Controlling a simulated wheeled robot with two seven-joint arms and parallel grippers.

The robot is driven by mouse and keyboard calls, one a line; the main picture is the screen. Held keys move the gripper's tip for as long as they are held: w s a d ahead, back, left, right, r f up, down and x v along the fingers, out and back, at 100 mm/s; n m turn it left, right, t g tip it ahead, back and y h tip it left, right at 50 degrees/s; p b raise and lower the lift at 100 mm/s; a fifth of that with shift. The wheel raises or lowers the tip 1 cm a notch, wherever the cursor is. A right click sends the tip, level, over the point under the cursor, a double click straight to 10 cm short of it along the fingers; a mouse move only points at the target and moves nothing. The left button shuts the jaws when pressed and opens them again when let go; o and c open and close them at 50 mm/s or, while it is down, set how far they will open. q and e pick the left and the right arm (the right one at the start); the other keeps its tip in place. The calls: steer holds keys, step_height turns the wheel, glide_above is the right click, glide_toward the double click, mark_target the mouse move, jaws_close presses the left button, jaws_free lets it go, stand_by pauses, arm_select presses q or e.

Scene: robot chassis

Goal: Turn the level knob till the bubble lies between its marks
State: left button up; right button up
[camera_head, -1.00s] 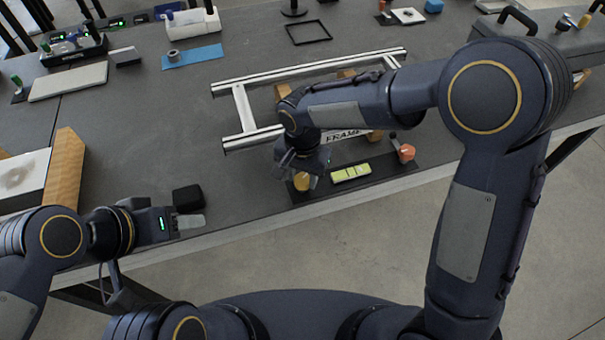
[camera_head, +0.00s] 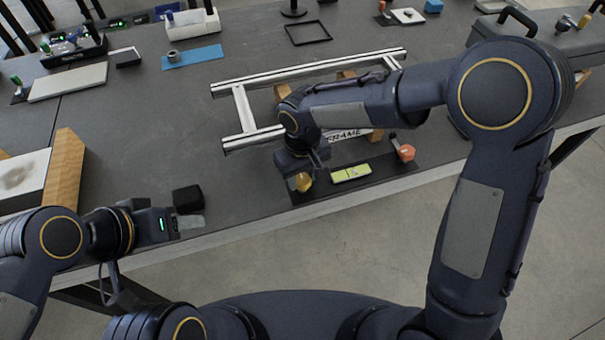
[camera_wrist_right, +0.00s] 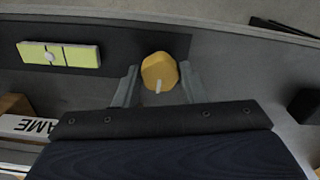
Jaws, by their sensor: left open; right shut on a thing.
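The yellow knob (camera_head: 304,182) sits at the left end of a dark strip on the table's front edge. In the right wrist view the knob (camera_wrist_right: 159,69) has a white pointer line facing the gripper. My right gripper (camera_wrist_right: 160,80) is shut on the knob, a finger on each side. The yellow-green level (camera_head: 351,173) lies to the knob's right in the head view. In the wrist view the level (camera_wrist_right: 80,55) shows a pale bubble (camera_wrist_right: 50,57) left of its middle, close to the left dark mark; the exact overlap is hard to tell. My left gripper (camera_head: 190,222) is open and empty.
An orange-red knob (camera_head: 406,153) stands at the strip's right end. A metal frame (camera_head: 240,108) lies behind, with a sign (camera_head: 345,135) partly covered by my right arm. A black block (camera_head: 187,198) is beside my left gripper. Bare table lies between.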

mark_target(302, 179)
steer(key=n, duration=0.6)
steer(key=shift+r+p, duration=0.1)
steer(key=shift+p, duration=0.2)
stand_by(0.4)
steer(key=o, duration=1)
step_height(302, 179, up, 8)
steer(key=shift+f, duration=0.2)
steer(key=shift+r, duration=0.1)
